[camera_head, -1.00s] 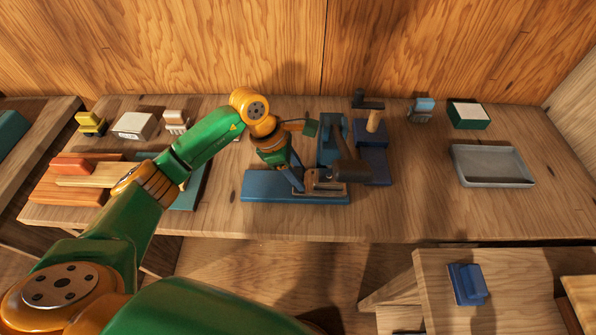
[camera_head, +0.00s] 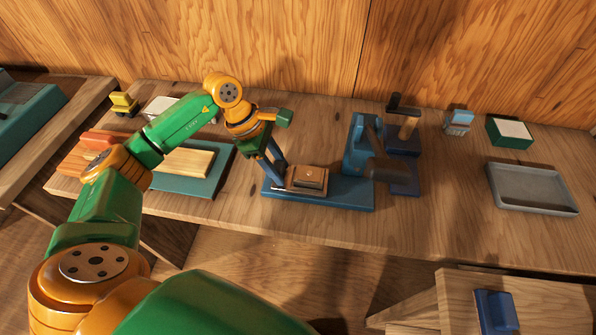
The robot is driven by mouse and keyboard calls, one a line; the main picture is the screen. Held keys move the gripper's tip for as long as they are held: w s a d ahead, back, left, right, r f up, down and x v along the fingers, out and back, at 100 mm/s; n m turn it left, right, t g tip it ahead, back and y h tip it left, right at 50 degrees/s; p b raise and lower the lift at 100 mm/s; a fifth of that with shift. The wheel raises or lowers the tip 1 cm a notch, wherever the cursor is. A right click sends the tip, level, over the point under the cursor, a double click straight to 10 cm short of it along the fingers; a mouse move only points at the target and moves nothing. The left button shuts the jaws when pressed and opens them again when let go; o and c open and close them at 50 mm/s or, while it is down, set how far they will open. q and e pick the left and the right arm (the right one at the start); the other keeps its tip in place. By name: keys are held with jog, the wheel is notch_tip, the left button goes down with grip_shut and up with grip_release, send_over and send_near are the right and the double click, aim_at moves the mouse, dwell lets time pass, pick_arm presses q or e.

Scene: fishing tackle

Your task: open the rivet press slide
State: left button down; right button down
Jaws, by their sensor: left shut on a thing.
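The rivet press has a flat blue base (camera_head: 345,197), a blue column (camera_head: 357,146) and a dark arm with a round head (camera_head: 388,168). Its slide, a tan and brown plate (camera_head: 313,177), lies on the left part of the base, out to the left of the head. My left gripper (camera_head: 283,184) points down at the left end of the slide and is shut on it. The exact grip is partly hidden by the fingers. My right gripper is not in view.
A teal board with a wooden block (camera_head: 186,161) lies left of the press. A hammer-like tool on a blue block (camera_head: 404,143) stands close to its right. A grey tray (camera_head: 530,188) is farther right. Bare tabletop (camera_head: 447,205) lies between press and tray.

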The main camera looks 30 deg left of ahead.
pick_arm(q)
jog(key=shift+a, duration=0.1)
jog(key=shift+c, duration=2)
grip_release()
jog(key=shift+a+r, duration=0.1)
jog(key=shift+r, duration=0.25)
jog(key=b+v, duration=0.1)
jog(key=v, duration=0.5)
jog(key=shift+r, duration=0.2)
